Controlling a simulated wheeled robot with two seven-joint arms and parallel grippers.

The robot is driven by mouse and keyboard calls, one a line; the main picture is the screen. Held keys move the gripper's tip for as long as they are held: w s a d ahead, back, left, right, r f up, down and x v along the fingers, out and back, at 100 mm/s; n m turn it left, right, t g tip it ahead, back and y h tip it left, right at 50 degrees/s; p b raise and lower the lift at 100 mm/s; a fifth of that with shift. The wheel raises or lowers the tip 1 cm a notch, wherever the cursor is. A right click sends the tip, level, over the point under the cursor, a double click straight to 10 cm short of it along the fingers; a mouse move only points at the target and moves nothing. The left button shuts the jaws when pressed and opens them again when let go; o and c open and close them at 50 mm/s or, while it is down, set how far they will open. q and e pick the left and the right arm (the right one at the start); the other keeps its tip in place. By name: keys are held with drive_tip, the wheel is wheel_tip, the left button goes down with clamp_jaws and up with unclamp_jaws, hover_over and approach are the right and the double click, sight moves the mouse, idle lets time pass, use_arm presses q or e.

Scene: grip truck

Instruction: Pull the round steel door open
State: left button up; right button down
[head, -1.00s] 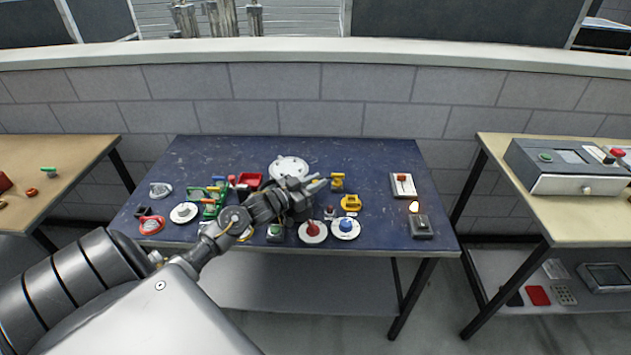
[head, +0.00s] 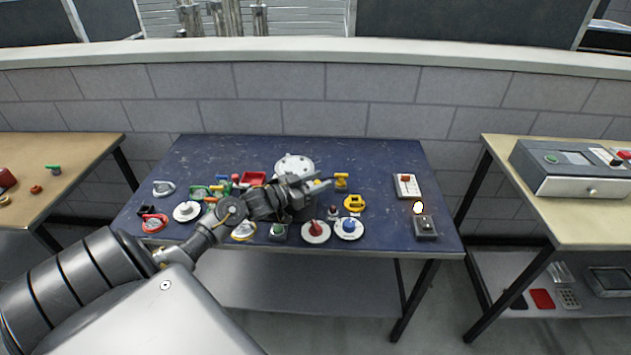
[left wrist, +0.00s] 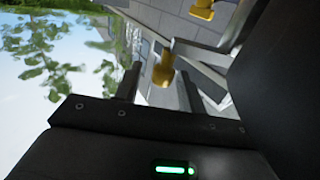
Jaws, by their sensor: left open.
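A round, pale steel disc (head: 294,164), which looks like the round door, is at the back middle of the blue table (head: 375,160). Its front part is hidden behind my left gripper (head: 322,187). My left gripper is open over the middle of the table, its fingers pointing right toward a yellow tap-like part (head: 341,181). In the left wrist view, a yellow knob-ended part (left wrist: 163,70) shows between the two dark fingers, not visibly gripped. I cannot tell whether the gripper touches the disc. My right gripper is not in view.
Several small fixtures crowd the table around my gripper, including a red knob (head: 315,229), a blue knob (head: 348,226) and a yellow ring (head: 355,203). A switch plate (head: 407,186) and a dark box (head: 425,228) stand at the right. A block wall (head: 400,100) rises behind.

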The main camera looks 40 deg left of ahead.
use_arm(q)
wheel_tip(320, 180, up, 3)
drive_tip(key=shift+f+b, duration=0.2)
drive_tip(key=shift+b, duration=0.25)
drive_tip(key=s+d+r, duration=0.8)
drive_tip(key=s+r, duration=0.2)
drive_tip(key=s, duration=0.1)
drive_tip(key=shift+d, duration=0.25)
